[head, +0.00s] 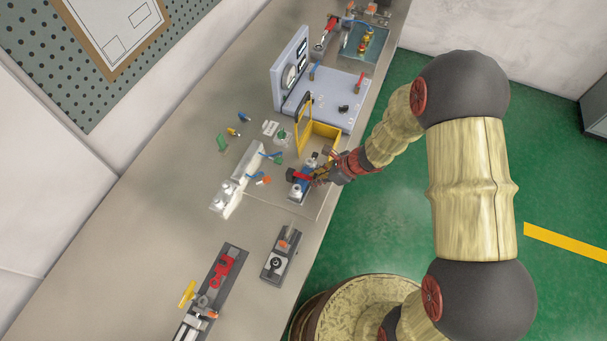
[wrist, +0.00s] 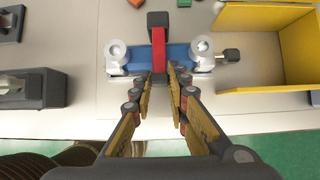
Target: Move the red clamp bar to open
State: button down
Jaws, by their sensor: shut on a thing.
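The red clamp bar (wrist: 159,50) has a black block at its far end and lies across a blue body (wrist: 143,56) between two silver round posts. In the head view the red bar (head: 301,175) shows small beside my gripper (head: 317,180), partly hidden by it. In the wrist view my gripper (wrist: 166,80) has its fingertips close together at the near end of the red bar, one on each side, shut on it. The exact contact is partly hidden by the fingers.
A yellow open box (head: 319,137) stands just behind, and shows at right in the wrist view (wrist: 265,45). A white rail fixture (head: 238,184) is to the left. A dark clamp block (head: 276,262) stands nearer. Bare bench lies between them.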

aim_at(307, 177)
jog(key=shift+w+a+r+p, duration=0.15)
jog(key=shift+r+p, duration=0.1)
jog(key=shift+r, duration=0.25)
jog(key=shift+a+r+p, duration=0.1)
jog(key=shift+r+p, duration=0.1)
jog(key=shift+r, duration=0.3)
jog(key=shift+w+a+r+p, duration=0.1)
jog(key=shift+a+r+p, duration=0.25)
jog(key=shift+r, duration=0.15)
jog(key=shift+w+a+r+p, duration=0.1)
jog(key=shift+a+r+p, duration=0.15)
jog(key=shift+r, duration=0.2)
jog(key=shift+a+r, duration=0.1)
jog(key=shift+w+a+r+p, duration=0.25)
jog(key=shift+a+r+p, duration=0.4)
jog(key=shift+a+r, duration=0.05)
jog(key=shift+w+a+r, duration=0.1)
jog(key=shift+a, duration=0.1)
